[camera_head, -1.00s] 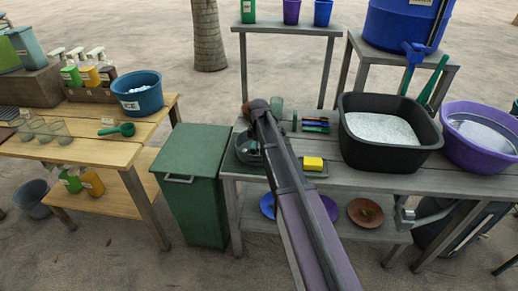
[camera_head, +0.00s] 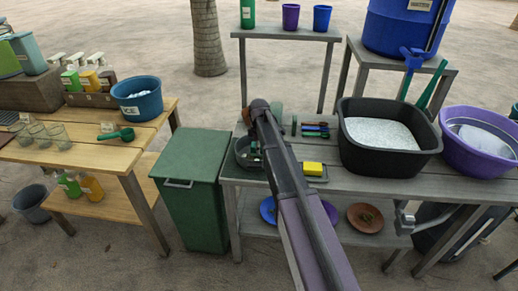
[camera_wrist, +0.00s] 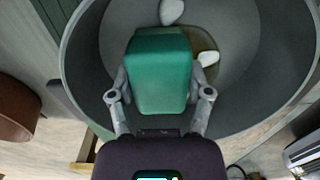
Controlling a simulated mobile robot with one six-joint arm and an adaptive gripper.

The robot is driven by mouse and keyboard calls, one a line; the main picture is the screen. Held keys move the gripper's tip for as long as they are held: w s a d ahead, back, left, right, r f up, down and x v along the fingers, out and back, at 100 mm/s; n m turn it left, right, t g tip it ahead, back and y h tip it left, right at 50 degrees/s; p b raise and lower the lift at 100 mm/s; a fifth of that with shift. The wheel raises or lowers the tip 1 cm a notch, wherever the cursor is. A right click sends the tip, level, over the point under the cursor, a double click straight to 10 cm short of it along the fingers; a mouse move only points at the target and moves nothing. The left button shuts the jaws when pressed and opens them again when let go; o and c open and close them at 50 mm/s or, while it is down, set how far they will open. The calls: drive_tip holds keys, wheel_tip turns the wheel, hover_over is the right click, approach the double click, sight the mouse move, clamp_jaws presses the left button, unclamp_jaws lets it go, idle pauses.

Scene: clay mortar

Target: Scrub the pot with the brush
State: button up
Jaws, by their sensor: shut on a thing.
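In the wrist view my gripper (camera_wrist: 159,88) is shut on a teal-green block, which I take to be the brush (camera_wrist: 160,68). One finger presses on each side of it. The brush is over the inside of a round grey pot (camera_wrist: 82,65); its lower end is hidden, so I cannot tell whether it touches the bottom. White bits and a brownish patch show in the pot around the brush. In the head view the dark pot (camera_head: 242,152) stands on the grey table, partly behind my arm, which hides the gripper's jaws.
A yellow sponge (camera_head: 313,168) lies right of my arm. Small coloured items (camera_head: 315,128) lie behind it. A black tub (camera_head: 345,150) and a purple basin (camera_head: 452,145) stand right. A green bin (camera_head: 195,205) stands left of the table.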

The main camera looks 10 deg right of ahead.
drive_tip(key=shift+r, duration=0.1)
wheel_tip(320, 180, up, 6)
drive_tip(key=p, duration=0.6)
idle(0.6)
drive_tip(key=shift+r+p, duration=1.45)
drive_tip(key=shift+p, duration=0.1)
drive_tip(key=shift+w+a+f+b, duration=0.1)
drive_tip(key=shift+a+f+b, duration=0.25)
drive_tip(key=shift+f+b, duration=0.1)
drive_tip(key=shift+w+a+f, duration=0.1)
drive_tip(key=shift+a+f, duration=0.1)
drive_tip(key=shift+a, duration=0.3)
